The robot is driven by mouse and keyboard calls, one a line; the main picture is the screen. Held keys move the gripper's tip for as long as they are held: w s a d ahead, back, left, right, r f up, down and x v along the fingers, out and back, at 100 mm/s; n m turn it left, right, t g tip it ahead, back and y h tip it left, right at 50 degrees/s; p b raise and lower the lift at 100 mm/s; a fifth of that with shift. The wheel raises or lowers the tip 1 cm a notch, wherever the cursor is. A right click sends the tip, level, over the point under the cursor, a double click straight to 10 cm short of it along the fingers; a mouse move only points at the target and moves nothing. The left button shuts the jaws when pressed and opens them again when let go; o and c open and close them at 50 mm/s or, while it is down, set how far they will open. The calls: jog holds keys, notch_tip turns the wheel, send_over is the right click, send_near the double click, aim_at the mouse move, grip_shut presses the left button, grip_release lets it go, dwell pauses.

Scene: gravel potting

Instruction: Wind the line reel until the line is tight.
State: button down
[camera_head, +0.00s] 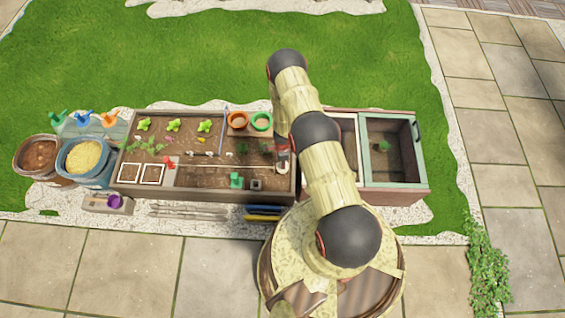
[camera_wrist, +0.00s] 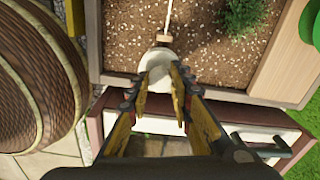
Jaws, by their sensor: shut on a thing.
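The line reel (camera_wrist: 160,62) shows in the wrist view as a pale rounded piece at the rim of the soil bed, with a small brown block (camera_wrist: 163,38) at its far side. The line (camera_wrist: 169,17) runs from there straight away over the soil. My gripper (camera_wrist: 160,82) has its fingers on either side of the reel's near part and is shut on it. The fingers hide part of the reel.
The planting bed (camera_head: 210,196) holds seedlings, a green bush (camera_wrist: 243,14) and pots at its back, including a green pot (camera_head: 262,121). A cold frame (camera_head: 424,165) stands right of my arm. Sacks stand at the left. Paving lies in front.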

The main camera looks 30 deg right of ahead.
jog(key=shift+w, duration=0.1)
dwell(0.4)
jog(key=c, duration=1.6)
grip_release()
jog(key=shift+o, duration=0.2)
